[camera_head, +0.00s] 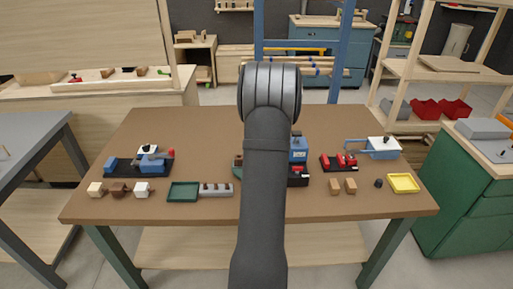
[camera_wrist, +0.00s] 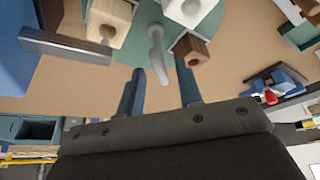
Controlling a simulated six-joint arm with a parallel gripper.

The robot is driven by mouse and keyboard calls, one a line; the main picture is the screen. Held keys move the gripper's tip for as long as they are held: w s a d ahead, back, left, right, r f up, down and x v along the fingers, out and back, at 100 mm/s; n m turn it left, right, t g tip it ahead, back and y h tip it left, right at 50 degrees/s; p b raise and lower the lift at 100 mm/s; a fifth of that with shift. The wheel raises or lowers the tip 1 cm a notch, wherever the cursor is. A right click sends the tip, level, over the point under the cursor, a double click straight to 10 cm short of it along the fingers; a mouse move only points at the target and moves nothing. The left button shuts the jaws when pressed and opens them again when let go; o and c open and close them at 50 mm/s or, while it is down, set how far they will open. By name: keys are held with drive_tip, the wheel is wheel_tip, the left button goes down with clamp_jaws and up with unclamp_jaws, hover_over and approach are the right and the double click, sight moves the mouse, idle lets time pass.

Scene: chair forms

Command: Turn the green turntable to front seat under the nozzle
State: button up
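The green turntable (camera_wrist: 135,45) shows at the top of the wrist view, carrying a pale wooden block (camera_wrist: 108,22), a white block (camera_wrist: 190,10) and a brown block (camera_wrist: 192,50), each with a hole. A grey handle (camera_wrist: 155,45) rises from the turntable between the blocks. My gripper (camera_wrist: 160,66) is open, its two blue-grey fingers on either side of the handle's end; I cannot tell whether they touch it. In the head view my arm hides the gripper and most of the turntable, leaving a green edge (camera_head: 237,172). I cannot make out the nozzle for certain.
A blue body (camera_wrist: 18,55) with a grey bar (camera_wrist: 65,45) stands close at the left in the wrist view. On the brown table (camera_head: 330,207) are a green tray (camera_head: 183,191), a yellow tray (camera_head: 403,183) and a red device (camera_head: 339,162). The front edge is mostly clear.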

drive_tip(key=shift+c, duration=0.2)
clamp_jaws()
drive_tip(key=shift+n, duration=0.3)
drive_tip(key=shift+o, duration=0.2)
unclamp_jaws()
drive_tip(key=shift+r, duration=0.1)
drive_tip(key=v, duration=1.7)
drive_tip(key=shift+d+r, duration=0.15)
drive_tip(key=shift+d, duration=0.05)
